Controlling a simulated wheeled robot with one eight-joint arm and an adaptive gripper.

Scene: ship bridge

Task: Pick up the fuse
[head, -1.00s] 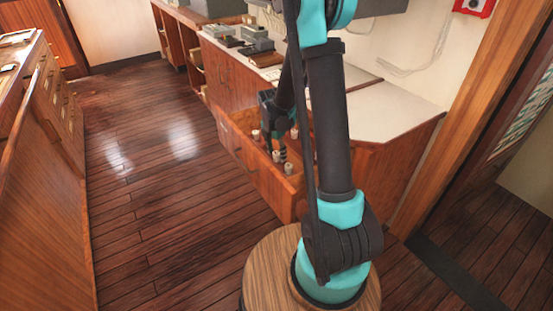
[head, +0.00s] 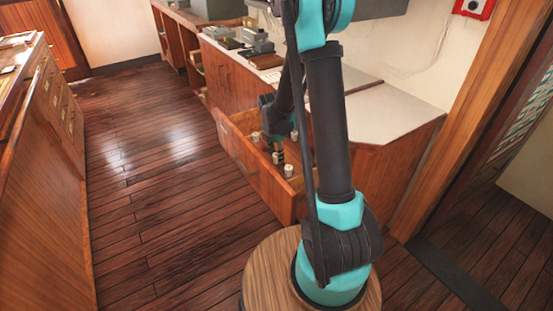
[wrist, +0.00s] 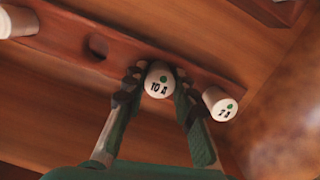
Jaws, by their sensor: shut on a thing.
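In the wrist view, a white fuse (wrist: 159,80) marked "10 A" with a green dot sits between the fingertips of my gripper (wrist: 156,92). The fingers press on it from both sides. It overlaps a reddish wooden rail (wrist: 205,75); whether it is still seated in the rail cannot be told. In the head view, my gripper (head: 278,154) reaches down into the open drawer (head: 262,178), and the held fuse is hard to make out there.
A second fuse with a green dot (wrist: 220,104) stands close to the right finger. Another white fuse (wrist: 18,22) is at the upper left, with an empty hole (wrist: 97,45) between. Drawer walls surround my gripper. A pale countertop (head: 395,115) lies behind; the floor (head: 150,190) is clear.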

